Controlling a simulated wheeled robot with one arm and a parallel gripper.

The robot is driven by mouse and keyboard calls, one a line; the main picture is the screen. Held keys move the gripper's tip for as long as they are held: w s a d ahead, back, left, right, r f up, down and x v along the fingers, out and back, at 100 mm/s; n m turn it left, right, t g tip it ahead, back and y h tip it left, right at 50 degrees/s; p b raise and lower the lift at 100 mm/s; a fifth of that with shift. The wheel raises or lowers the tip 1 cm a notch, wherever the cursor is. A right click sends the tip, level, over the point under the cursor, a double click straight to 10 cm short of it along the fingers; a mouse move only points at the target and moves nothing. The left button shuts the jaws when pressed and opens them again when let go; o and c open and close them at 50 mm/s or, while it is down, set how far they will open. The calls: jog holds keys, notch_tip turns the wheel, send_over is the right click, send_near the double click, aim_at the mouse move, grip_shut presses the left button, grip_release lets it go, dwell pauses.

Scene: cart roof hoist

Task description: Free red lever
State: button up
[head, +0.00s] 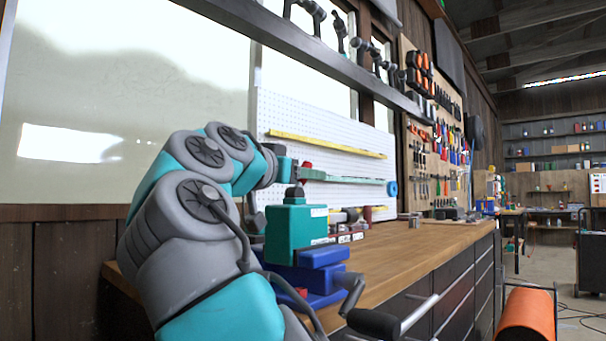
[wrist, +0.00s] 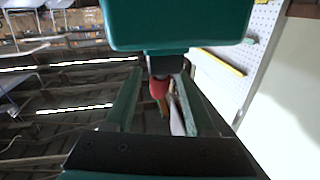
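A red lever (head: 307,166) stands up from the black mount (head: 295,194) on top of a teal block (head: 294,232). In the wrist view the red lever (wrist: 158,88) shows below the black mount (wrist: 165,63) and teal block (wrist: 178,22), as that view looks upside down. My gripper (head: 300,173) is at the lever's height, above the block. In the wrist view my gripper (wrist: 160,78) is open, with one finger on each side of the lever and visible gaps. The arm and finger partly hide the lever in the head view.
The block sits on a blue vise (head: 312,270) at the near end of a wooden workbench (head: 425,243). A pegboard (head: 330,130) with a yellow rail (head: 325,144) stands behind. Small items lie on the bench beyond the block. An orange roll (head: 527,315) is at the lower right.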

grip_shut()
jog(key=shift+f, duration=0.1)
dwell(0.3)
jog(key=shift+s+f+h+b, duration=0.1)
jog(key=shift+h+b, duration=0.2)
jog(key=shift+b, duration=0.45)
jog(key=b, duration=0.1)
jog(key=t+b, duration=0.1)
jog(key=shift+s+t+h+b, duration=0.2)
jog(key=shift+t+h+b, duration=0.1)
jog(key=shift+b, duration=0.1)
jog(key=t+b, duration=0.1)
jog(key=b, duration=0.2)
jog(key=shift+s+a+r+n+t+h, duration=0.2)
jog(key=shift+s+a+n+t+h, duration=0.1)
jog(key=shift+t, duration=0.1)
jog(key=shift+s+a+r+t+b, duration=0.2)
jog(key=shift+r+t+b, duration=0.2)
jog(key=shift+b, duration=0.2)
